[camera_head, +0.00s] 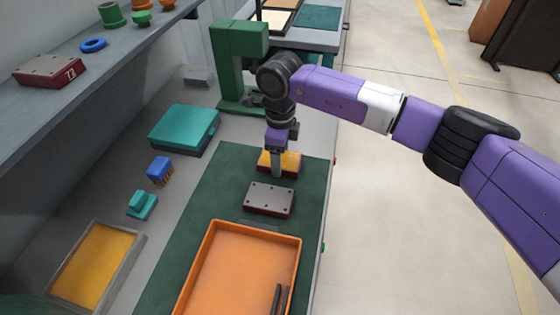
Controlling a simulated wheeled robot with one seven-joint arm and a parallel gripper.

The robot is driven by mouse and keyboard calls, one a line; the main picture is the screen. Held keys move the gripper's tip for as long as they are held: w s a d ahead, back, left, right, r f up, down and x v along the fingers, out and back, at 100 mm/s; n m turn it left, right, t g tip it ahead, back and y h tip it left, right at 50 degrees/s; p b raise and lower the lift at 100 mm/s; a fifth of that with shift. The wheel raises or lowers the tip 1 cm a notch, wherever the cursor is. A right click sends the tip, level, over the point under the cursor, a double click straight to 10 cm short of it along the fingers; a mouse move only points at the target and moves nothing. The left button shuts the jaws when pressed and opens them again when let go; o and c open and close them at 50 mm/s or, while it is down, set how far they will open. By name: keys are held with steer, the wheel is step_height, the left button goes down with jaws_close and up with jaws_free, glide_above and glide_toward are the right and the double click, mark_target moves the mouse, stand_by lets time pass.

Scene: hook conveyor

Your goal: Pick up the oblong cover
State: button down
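A grey oblong cover with dark holes along its edges (269,196) lies flat on the green mat, with dark red sides showing below its top. Just behind it is a yellow block with a dark red lower part (292,162). My gripper (277,172) points down in front of the yellow block, just behind the grey cover. Its finger hides part of the yellow block. Only one finger shows clearly, so I cannot tell whether it is open or whether it touches the block.
An orange tray (213,247) holding dark tools stands in front of the cover. A teal case (184,130), blue brush (160,170) and teal piece (142,204) lie left. A green press frame (230,62) stands behind. A shelf (62,110) overhangs the left.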

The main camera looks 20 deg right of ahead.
steer(key=shift+r, duration=0.1)
step_height(320, 180, up, 24)
stand_by(1.6)
steer(key=shift+f, duration=0.2)
stand_by(0.4)
